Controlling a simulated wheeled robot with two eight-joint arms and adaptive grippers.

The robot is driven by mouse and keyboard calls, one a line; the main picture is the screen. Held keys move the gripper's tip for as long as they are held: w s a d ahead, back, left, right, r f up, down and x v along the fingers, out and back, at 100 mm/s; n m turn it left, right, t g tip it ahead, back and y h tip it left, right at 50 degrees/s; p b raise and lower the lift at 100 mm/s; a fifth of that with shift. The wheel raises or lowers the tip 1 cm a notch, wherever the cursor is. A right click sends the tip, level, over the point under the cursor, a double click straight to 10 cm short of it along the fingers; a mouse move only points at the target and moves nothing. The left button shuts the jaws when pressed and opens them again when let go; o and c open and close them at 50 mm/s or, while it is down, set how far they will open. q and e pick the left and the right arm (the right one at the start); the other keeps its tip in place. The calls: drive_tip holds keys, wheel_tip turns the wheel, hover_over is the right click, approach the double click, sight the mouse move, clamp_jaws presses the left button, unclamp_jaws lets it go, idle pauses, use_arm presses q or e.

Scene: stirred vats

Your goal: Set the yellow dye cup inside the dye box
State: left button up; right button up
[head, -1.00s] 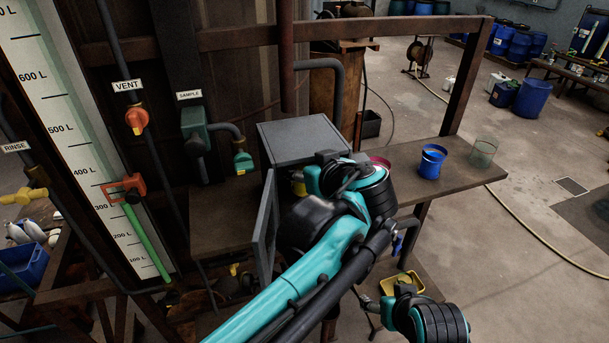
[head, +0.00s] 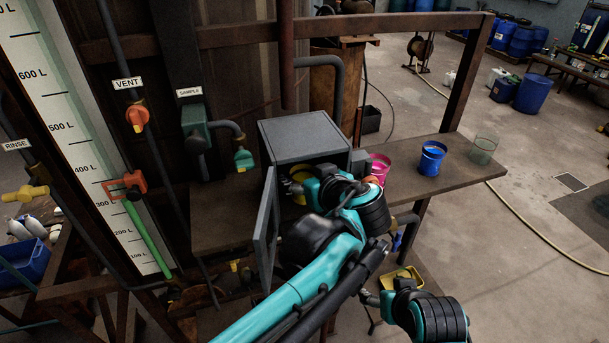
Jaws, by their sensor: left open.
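The grey dye box (head: 303,138) stands on the bench with its door (head: 265,230) swung open toward me. The yellow dye cup (head: 299,174) shows in the box's opening, partly covered by my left gripper; its base is hidden. My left gripper (head: 291,187) is open at the cup, at the box mouth. Whether its fingers touch the cup cannot be told. My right gripper (head: 368,298) is low, below the bench, small and partly hidden by its own wrist; its fingers cannot be made out clearly.
On the bench right of the box stand a pink cup (head: 379,168), a blue cup (head: 431,159) and a clear greenish cup (head: 483,150). A yellow container (head: 402,279) is below the bench. Pipes and a sample valve (head: 243,160) are left of the box.

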use_arm(q)
drive_tip(key=shift+r, duration=0.15)
drive_tip(key=shift+s+d+r, duration=0.1)
drive_tip(key=shift+s+d, duration=0.1)
drive_tip(key=shift+s, duration=0.15)
drive_tip(key=b+v, duration=0.1)
drive_tip(key=v, duration=1)
drive_tip(key=shift+s, duration=0.1)
